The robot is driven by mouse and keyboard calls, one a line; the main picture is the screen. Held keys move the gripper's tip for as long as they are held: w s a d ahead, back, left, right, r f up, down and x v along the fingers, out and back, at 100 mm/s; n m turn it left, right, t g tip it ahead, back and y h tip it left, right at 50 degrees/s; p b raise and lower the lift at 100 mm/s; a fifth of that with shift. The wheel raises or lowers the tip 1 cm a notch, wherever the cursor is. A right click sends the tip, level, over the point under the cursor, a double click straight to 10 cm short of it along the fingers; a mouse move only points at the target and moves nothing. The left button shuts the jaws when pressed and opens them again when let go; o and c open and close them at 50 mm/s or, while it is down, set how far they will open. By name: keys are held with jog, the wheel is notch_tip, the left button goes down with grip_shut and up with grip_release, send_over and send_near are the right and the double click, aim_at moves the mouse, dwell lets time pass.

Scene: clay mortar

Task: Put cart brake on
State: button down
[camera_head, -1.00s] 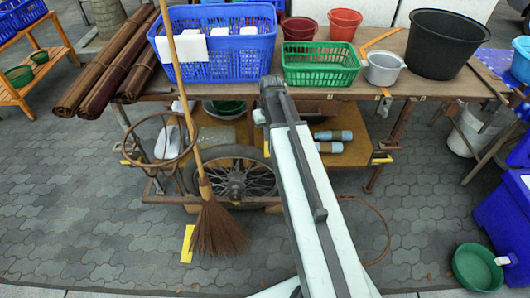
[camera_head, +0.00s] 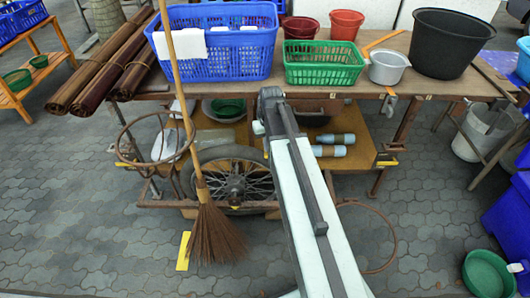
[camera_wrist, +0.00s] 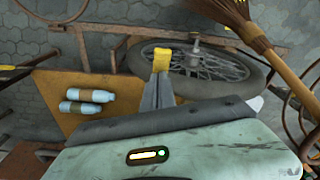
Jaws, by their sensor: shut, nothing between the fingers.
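The cart, a wooden cart with a counter top (camera_head: 440,88) and a lower deck (camera_head: 362,150), stands in front of me. Its spoked wheel (camera_head: 232,182) shows below the deck, left of my arm, and at right in the wrist view (camera_wrist: 205,68). My gripper (camera_wrist: 162,58), grey with yellow at the tip, is shut and empty, in front of the deck and near the wheel in the picture. In the head view my arm hides it.
A broom (camera_head: 213,235) leans in front of the wheel. A rusty ring (camera_head: 135,140) is at left, and a thin hoop (camera_head: 385,235) at right. Two bottles (camera_head: 335,145) lie on the deck. A green basin (camera_head: 488,272) is on the paving at right. Paving in front is mostly clear.

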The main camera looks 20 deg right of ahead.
jog(key=shift+f+b, duration=2.35)
jog(key=shift+r, duration=0.15)
jog(key=s, duration=0.1)
jog(key=s+r+p, duration=0.1)
jog(key=s, duration=0.1)
jog(key=shift+s+a+r, duration=0.1)
notch_tip(320, 180, up, 8)
jog(key=p, duration=0.8)
jog(key=shift+s, duration=0.3)
jog(key=shift+f, duration=0.2)
